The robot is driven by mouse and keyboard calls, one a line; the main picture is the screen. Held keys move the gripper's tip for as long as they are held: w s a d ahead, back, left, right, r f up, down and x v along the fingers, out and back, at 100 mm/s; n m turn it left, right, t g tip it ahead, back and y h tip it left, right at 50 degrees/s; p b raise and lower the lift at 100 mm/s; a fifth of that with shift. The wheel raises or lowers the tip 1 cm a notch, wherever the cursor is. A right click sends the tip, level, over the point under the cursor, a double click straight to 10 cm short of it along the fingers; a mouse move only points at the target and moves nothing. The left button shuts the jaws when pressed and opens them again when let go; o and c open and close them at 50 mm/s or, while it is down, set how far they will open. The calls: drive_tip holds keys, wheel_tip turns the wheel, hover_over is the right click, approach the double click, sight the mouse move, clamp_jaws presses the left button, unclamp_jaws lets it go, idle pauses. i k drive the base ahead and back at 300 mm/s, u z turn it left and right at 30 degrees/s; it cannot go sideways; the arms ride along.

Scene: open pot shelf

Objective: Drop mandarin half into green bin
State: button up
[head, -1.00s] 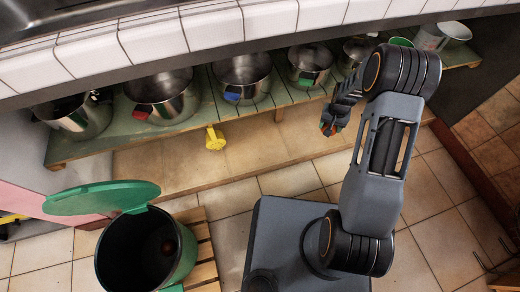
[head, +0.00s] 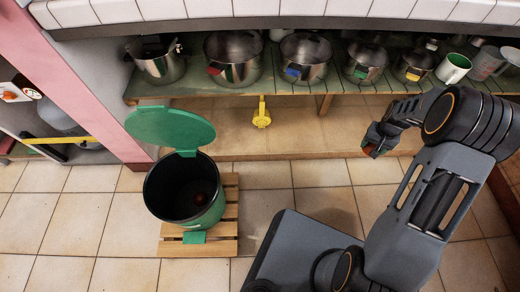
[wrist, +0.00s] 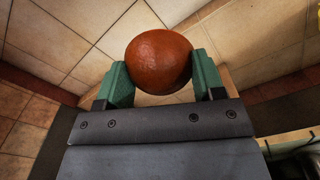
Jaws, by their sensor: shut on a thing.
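In the wrist view, my gripper (wrist: 160,82) is shut on an orange-brown mandarin half (wrist: 159,58), its rounded peel side showing between the two green fingertips. In the head view, my gripper (head: 371,150) holds the mandarin half (head: 369,151) over the tiled floor, to the right of the green bin and well apart from it. The green bin (head: 213,212) stands with its round lid (head: 170,128) swung up at the back. A small reddish round thing lies inside the bin on its dark bottom.
The bin stands on a wooden slatted base (head: 227,228). Behind is a green shelf (head: 200,103) with several steel pots and a white-green mug (head: 453,68). A yellow object (head: 262,115) hangs at the shelf's front. The floor between gripper and bin is clear.

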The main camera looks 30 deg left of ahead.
sight(205, 204)
drive_tip(key=z, duration=0.7)
drive_tip(key=k, duration=2.35)
drive_tip(key=u, duration=1.7)
drive_tip(key=i, duration=1)
drive_tip(key=z, duration=0.05)
